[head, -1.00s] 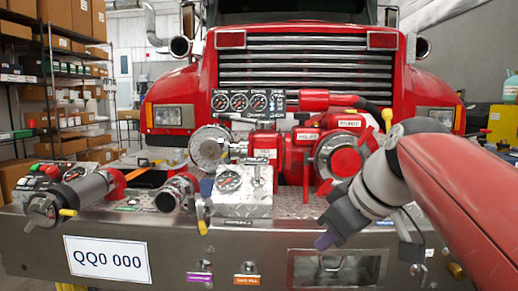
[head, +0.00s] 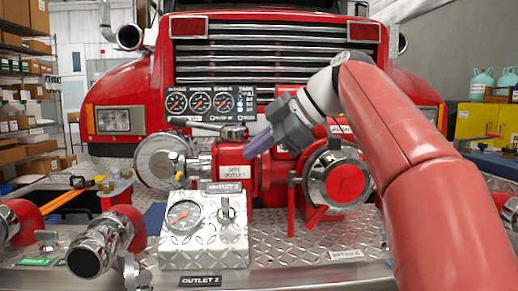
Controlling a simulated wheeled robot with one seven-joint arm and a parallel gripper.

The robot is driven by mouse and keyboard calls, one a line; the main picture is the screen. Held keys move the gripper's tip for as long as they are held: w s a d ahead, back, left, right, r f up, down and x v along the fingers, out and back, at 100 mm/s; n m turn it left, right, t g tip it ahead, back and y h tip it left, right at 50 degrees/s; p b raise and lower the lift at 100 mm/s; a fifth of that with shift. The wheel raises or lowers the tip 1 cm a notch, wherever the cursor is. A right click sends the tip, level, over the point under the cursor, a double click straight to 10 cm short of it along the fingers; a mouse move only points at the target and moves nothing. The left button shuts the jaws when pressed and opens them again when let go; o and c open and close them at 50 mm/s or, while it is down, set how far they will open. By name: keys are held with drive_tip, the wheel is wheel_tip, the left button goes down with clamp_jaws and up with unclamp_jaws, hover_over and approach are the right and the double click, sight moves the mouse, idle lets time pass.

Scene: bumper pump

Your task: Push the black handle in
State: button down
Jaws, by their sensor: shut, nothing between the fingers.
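A black handle (head: 190,122) lies as a slim, roughly level lever on top of the red pump body (head: 232,172), below the gauge panel. Its right end meets a dark round fitting (head: 233,132). My gripper (head: 254,147) has purple fingertips, shut and empty. It points down and left in front of the red pump, to the right of the handle's fitting. A gap between the fingertips and the handle seems to show, but its depth is hard to judge. My grey wrist and red arm hide part of the pump's upper right.
A silver gauge box (head: 205,232) sits in front of the pump. A red-centred intake cap (head: 345,182) is at right and a silver outlet (head: 103,245) at front left.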

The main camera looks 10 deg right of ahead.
sight(220, 188)
drive_tip(key=w+a+f, duration=0.1)
drive_tip(key=f, duration=0.1)
drive_tip(key=w+a+f, duration=0.1)
drive_tip(key=a+f, duration=0.1)
drive_tip(key=w+a+f, duration=0.1)
drive_tip(key=w+f, duration=0.1)
drive_tip(key=shift+a+f+b, duration=0.25)
drive_tip(key=shift+f+b, duration=0.05)
drive_tip(key=shift+f, duration=0.05)
drive_tip(key=shift+w+f, duration=0.3)
drive_tip(key=shift+f, duration=0.05)
drive_tip(key=w+f+b, duration=0.2)
drive_tip(key=f, duration=0.1)
drive_tip(key=f+b, duration=0.1)
drive_tip(key=f, duration=0.1)
drive_tip(key=shift+w+d+b, duration=0.1)
drive_tip(key=shift+w+b, duration=0.2)
drive_tip(key=shift+w, duration=0.1)
drive_tip(key=shift+f, duration=0.1)
